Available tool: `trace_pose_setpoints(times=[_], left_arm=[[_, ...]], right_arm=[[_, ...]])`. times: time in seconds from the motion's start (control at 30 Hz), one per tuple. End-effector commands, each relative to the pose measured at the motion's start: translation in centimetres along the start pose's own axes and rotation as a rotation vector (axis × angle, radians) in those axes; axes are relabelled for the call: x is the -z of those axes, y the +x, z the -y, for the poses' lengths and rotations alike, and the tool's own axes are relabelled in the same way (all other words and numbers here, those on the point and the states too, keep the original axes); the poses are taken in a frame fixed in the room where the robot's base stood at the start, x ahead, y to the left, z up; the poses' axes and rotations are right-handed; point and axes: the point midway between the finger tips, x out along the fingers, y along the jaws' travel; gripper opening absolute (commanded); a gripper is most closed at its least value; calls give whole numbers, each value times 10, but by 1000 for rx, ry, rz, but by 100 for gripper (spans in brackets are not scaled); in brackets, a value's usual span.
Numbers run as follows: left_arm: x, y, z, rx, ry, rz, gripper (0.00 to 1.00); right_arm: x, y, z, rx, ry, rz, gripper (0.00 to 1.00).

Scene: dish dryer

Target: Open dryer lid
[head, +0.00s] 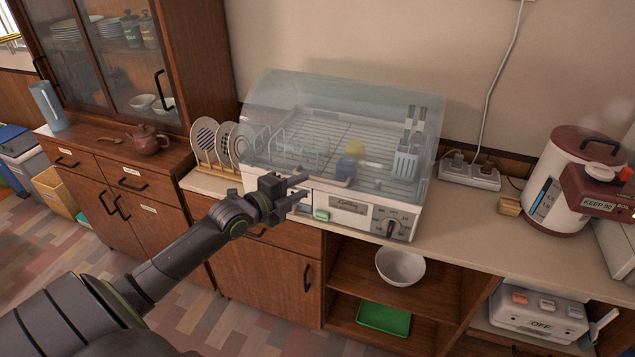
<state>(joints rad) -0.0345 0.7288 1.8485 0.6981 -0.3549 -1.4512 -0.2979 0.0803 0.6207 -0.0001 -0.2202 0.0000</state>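The dish dryer (350,208) stands on the counter, a white box with a dial and a green button on its front. Its clear curved lid (330,92) is down over the rack. Through the lid I see a wire rack, a white cutlery holder, and blue and yellow items. My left gripper (306,186) is in front of the dryer's front left part, its two fingers apart with nothing between them. Whether a finger touches the dryer or lid edge I cannot tell. My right gripper is not in view.
A plate rack with several plates (206,137) stands close to the dryer's left side. To the right are a power strip (470,174), a small wooden block (509,206) and a white and maroon pot (565,185). A bowl (400,266) sits on the shelf below.

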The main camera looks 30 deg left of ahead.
Motion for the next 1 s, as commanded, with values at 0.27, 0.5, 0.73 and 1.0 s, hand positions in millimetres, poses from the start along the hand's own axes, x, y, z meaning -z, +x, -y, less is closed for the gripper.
trace_pose_setpoints(times=[0.27,0.5,0.73,1.0], left_arm=[[1,48,2,2,-4,-1,32],[0,66,0,0,-1,-1,32],[1,69,0,0,0,-2,32],[1,68,0,0,0,-1,10]], right_arm=[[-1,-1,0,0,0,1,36],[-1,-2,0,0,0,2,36],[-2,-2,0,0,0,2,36],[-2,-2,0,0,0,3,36]])
